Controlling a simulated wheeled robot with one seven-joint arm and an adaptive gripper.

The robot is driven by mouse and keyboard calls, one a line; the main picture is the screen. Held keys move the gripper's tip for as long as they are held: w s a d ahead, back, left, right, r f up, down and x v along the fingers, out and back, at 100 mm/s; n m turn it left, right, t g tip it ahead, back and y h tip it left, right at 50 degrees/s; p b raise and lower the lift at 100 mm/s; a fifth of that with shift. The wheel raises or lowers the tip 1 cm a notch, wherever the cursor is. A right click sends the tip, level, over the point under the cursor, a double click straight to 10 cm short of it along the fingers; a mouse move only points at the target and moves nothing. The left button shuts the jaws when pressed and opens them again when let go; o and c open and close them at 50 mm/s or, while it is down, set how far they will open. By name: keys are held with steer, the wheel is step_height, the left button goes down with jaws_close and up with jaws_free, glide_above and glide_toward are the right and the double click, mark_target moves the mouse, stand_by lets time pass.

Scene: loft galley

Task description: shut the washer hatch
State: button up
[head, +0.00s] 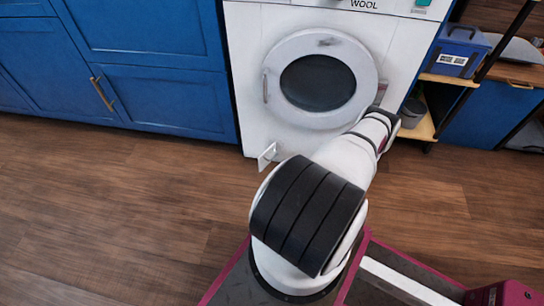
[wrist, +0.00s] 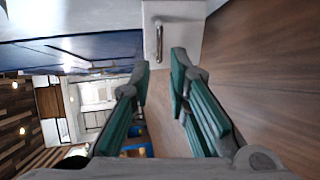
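The white washer (head: 250,60) stands against the back. A small white hatch (head: 266,155) at its lower left sticks out from the front, standing open. In the wrist view this hatch (wrist: 151,15) shows as a pale panel with a metal handle (wrist: 159,40), just beyond my fingertips. My gripper (wrist: 161,75) is open, with nothing between its green-padded fingers. In the head view my arm hides the gripper. The washer's large round door (head: 365,75) has a grey ring and dark glass, and looks closed; I cannot tell if it is latched.
Blue cabinets (head: 150,95) with a brass handle stand left of the washer. A shelf (head: 424,128) at the right holds a blue box (head: 458,52) and a grey pot (head: 412,112). The wooden floor (head: 120,220) at the left is clear.

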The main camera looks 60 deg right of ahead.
steer(key=b+x, duration=0.3)
steer(key=x, duration=0.8)
steer(key=shift+w+f, duration=0.15)
steer(key=shift+w, duration=0.25)
jaws_close()
